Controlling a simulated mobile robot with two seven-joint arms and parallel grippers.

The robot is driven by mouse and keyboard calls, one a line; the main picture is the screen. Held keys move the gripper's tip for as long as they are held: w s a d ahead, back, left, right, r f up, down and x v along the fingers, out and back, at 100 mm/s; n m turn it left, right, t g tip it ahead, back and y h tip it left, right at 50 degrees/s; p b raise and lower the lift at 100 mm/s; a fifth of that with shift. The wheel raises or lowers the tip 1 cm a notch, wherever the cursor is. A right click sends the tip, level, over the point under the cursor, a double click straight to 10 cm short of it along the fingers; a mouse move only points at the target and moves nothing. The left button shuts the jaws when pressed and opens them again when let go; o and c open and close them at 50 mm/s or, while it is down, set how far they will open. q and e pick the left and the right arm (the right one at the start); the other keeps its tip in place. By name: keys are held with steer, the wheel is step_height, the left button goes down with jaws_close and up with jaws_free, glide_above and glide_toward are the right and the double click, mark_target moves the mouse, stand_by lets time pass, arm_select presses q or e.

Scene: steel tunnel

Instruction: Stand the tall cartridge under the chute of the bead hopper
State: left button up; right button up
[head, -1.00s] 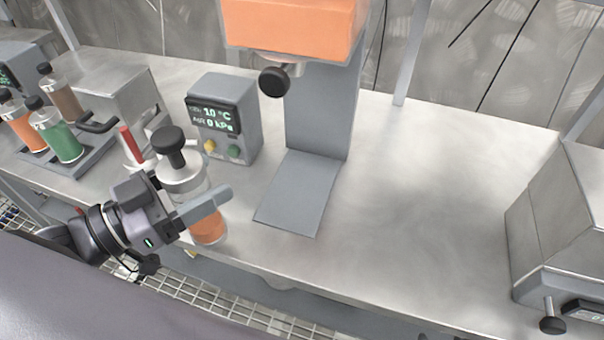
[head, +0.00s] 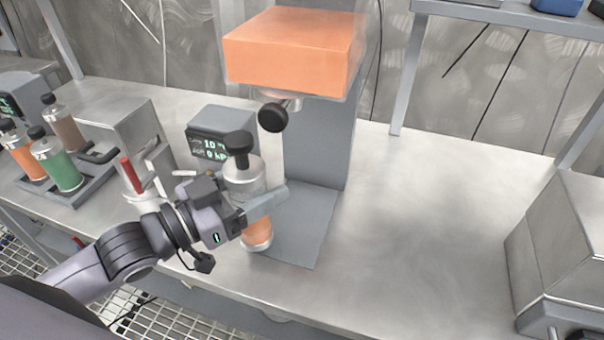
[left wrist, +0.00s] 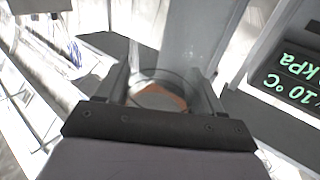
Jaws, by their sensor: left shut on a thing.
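The bead hopper (head: 293,50) is an orange box on a grey column, with a chute (head: 288,100) and black knob under it. A grey foot plate (head: 308,228) lies below the chute. My left gripper (head: 258,203) is shut on the tall cartridge (head: 245,178), a clear cylinder with a black knob on top and orange contents low down. It is roughly upright, at the plate's left edge, left of and in front of the chute. I cannot tell whether its bottom touches anything. The left wrist view shows the cartridge (left wrist: 158,98) between the fingers. My right gripper is out of view.
A gauge box (head: 212,150) stands behind the cartridge. A rack with several cartridges, one of them green (head: 58,165), and a steel box (head: 115,115) are at left. Another steel machine (head: 565,240) stands at right. The bench (head: 430,200) between hopper and machine is clear.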

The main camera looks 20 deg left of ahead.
arm_select(q)
steer(key=w+d+f, duration=0.3)
steer(key=w+d, duration=0.2)
steer(key=w, duration=0.2)
steer(key=shift+f, duration=0.15)
stand_by(0.3)
steer(key=shift+f, duration=0.2)
steer(key=o, duration=1.3)
